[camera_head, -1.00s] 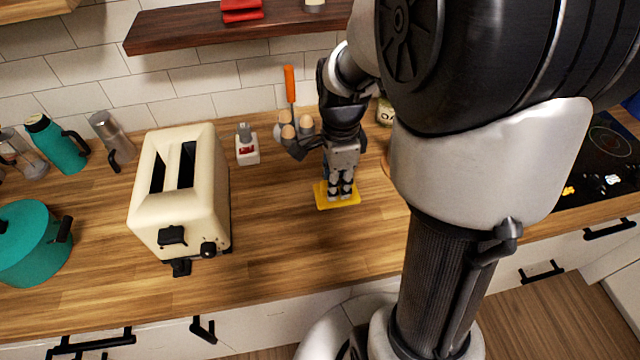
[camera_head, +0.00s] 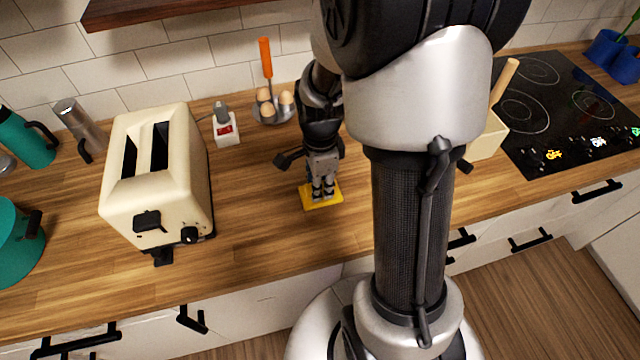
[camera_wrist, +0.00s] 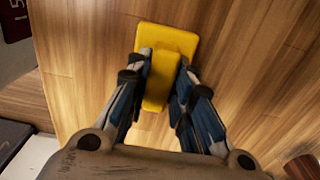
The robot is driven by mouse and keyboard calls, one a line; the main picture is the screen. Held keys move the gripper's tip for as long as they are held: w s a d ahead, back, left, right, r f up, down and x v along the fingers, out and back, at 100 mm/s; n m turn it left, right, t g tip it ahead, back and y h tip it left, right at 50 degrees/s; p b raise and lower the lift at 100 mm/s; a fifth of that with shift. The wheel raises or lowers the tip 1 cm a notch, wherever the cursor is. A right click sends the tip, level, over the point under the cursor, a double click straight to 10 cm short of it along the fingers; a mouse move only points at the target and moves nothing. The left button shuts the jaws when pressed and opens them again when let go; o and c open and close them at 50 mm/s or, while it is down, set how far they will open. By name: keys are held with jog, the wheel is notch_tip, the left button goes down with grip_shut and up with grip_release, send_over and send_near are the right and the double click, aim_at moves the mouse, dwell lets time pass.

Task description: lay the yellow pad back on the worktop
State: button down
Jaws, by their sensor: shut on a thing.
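The yellow pad (camera_head: 314,201) is a flat plate under my gripper, over the wooden worktop (camera_head: 265,215) to the right of the toaster. In the wrist view the yellow pad (camera_wrist: 184,40) shows a raised block in its middle. My gripper (camera_head: 321,190) points down and is shut on that block, which also shows between the fingers (camera_wrist: 160,95) in the wrist view. The plate lies close to the worktop; I cannot tell whether it touches it. Part of the plate is hidden behind the fingertips.
A cream toaster (camera_head: 195,195) stands to the left. Behind are a socket block (camera_head: 226,128) and an egg holder with an orange handle (camera_head: 265,58). A cream box (camera_head: 488,138) and black hob (camera_head: 540,110) lie to the right. The worktop in front of the pad is clear.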

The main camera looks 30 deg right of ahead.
jog(key=shift+f, duration=0.15)
jog(key=c, duration=1.4)
grip_release()
notch_tip(320, 180, up, 12)
jog(key=p, duration=0.4)
jog(key=s+a+r+n+t, duration=0.1)
jog(key=s+a+r+n, duration=0.2)
jog(key=n, duration=0.4)
jog(key=s+a+r+n+t, duration=0.2)
jog(key=s+a+r+n, duration=0.2)
jog(key=s+r+n, duration=0.1)
jog(key=s+a+r+n+t, duration=0.1)
jog(key=s+a+r+n, duration=0.2)
jog(key=n, duration=0.6)
jog(key=shift+s+a+r+t, duration=0.15)
jog(key=shift+s+r, duration=0.2)
jog(key=shift+s, duration=0.3)
jog(key=shift+s+a+r+t, duration=0.15)
jog(key=shift+s+r, duration=0.15)
jog(key=shift+s, duration=0.35)
